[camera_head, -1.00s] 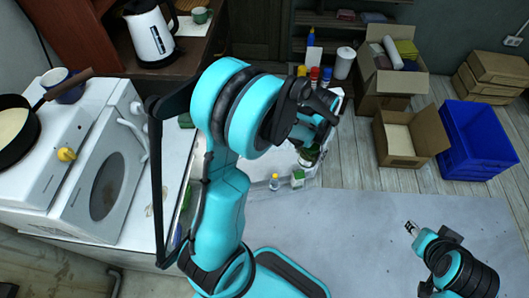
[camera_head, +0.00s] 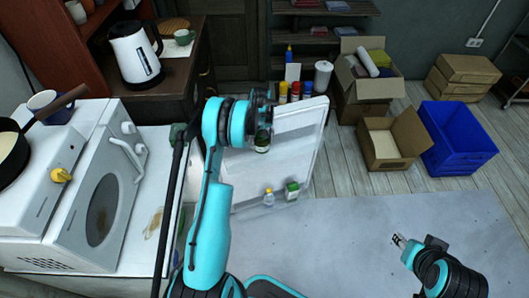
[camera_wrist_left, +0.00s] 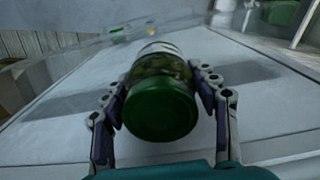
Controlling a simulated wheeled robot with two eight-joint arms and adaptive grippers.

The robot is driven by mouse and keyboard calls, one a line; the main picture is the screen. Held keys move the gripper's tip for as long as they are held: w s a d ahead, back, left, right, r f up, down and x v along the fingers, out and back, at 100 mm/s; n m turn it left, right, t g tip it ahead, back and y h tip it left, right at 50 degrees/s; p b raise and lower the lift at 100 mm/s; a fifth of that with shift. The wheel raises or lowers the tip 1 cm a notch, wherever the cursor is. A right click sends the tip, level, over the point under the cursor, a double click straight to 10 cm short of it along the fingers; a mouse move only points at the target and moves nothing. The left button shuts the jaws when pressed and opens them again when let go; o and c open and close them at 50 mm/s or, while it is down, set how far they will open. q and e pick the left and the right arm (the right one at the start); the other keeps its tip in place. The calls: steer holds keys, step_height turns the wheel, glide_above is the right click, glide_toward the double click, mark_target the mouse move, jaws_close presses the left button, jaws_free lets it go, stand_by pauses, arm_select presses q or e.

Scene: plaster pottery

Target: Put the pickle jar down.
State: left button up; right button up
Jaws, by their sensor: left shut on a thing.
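The pickle jar (camera_head: 262,143) is dark green with a pale band, in front of the white panel in the head view. My left gripper (camera_head: 263,112) is partly hidden by its own arm there. In the left wrist view my left gripper (camera_wrist_left: 163,88) has its fingers on both sides of the jar (camera_wrist_left: 160,105), shut on it. The jar's green lid faces that camera. I cannot tell whether the jar touches a surface. My right gripper (camera_head: 398,241) is at lower right, away from the jar; its finger opening is too small to judge.
The white open panel (camera_head: 300,140) has several bottles (camera_head: 295,90) behind its top edge. A small yellow-capped bottle (camera_head: 268,197) and a green carton (camera_head: 292,190) are at its lower edge. A stained white counter (camera_head: 150,200) lies left of my arm. The grey floor mat (camera_head: 370,235) is mostly clear.

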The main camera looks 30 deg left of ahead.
mark_target(262, 149)
arm_select(q)
step_height(262, 149, down, 6)
steer(key=shift+b, duration=0.8)
steer(key=shift+f, duration=0.15)
steer(key=o, duration=1.7)
